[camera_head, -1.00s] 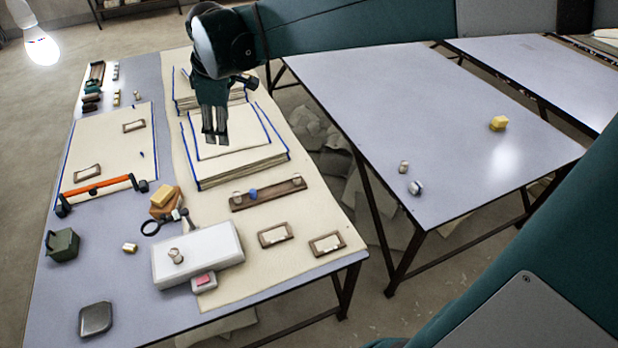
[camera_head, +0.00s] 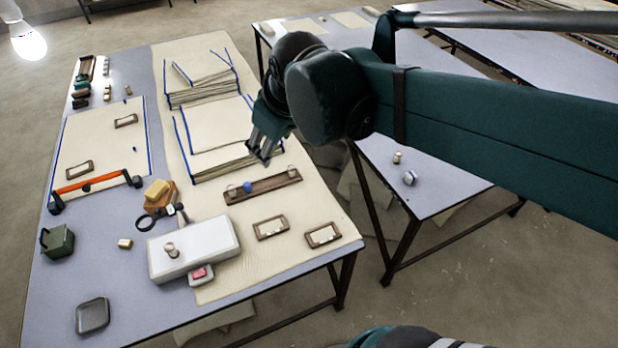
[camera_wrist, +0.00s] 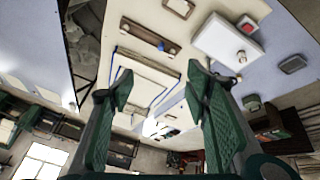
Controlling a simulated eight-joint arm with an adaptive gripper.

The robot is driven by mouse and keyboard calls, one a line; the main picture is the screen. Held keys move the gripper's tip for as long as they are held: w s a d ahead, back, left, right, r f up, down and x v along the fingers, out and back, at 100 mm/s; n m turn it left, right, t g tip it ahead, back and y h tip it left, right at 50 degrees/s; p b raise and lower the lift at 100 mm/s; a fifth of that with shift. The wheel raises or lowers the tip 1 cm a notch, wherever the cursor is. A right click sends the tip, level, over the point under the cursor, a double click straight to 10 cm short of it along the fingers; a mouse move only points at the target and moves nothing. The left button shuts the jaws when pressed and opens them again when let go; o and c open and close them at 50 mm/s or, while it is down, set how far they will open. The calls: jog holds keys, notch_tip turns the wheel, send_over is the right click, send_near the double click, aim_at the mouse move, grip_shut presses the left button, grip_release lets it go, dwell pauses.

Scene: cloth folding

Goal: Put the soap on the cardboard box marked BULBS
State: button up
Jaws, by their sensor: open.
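No box with a readable BULBS mark shows in either view. I cannot tell for sure which thing is the soap. A pink block (camera_head: 199,272) sits in a small pale dish beside the white slab-like box; it also shows in the wrist view (camera_wrist: 248,26). A yellow block (camera_head: 156,189) lies on a brown wooden piece further back on the table. My gripper (camera_head: 263,152) is open and empty above the right side of the folded cloth stack (camera_head: 214,170). Its two fingers (camera_wrist: 160,85) stand apart in the wrist view with nothing between them.
The white slab (camera_head: 210,256) bears a small knob-like piece. A wooden rack (camera_head: 262,188), two small frames (camera_head: 271,228), a magnifier (camera_head: 146,223), a green tin (camera_head: 57,240) and a grey dish (camera_head: 92,315) lie around it. A second table (camera_head: 440,190) stands right across a gap.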

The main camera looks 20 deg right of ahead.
jog(key=s+d+f+m, duration=0.2)
jog(key=s, duration=0.3)
jog(key=s+d+f+m+t, duration=0.1)
jog(key=s+d+f+m, duration=0.1)
jog(key=s, duration=0.3)
jog(key=shift+s+d+f+m+t, duration=0.3)
jog(key=shift+s+f+m, duration=0.1)
jog(key=shift+m, duration=0.3)
jog(key=shift+f, duration=0.15)
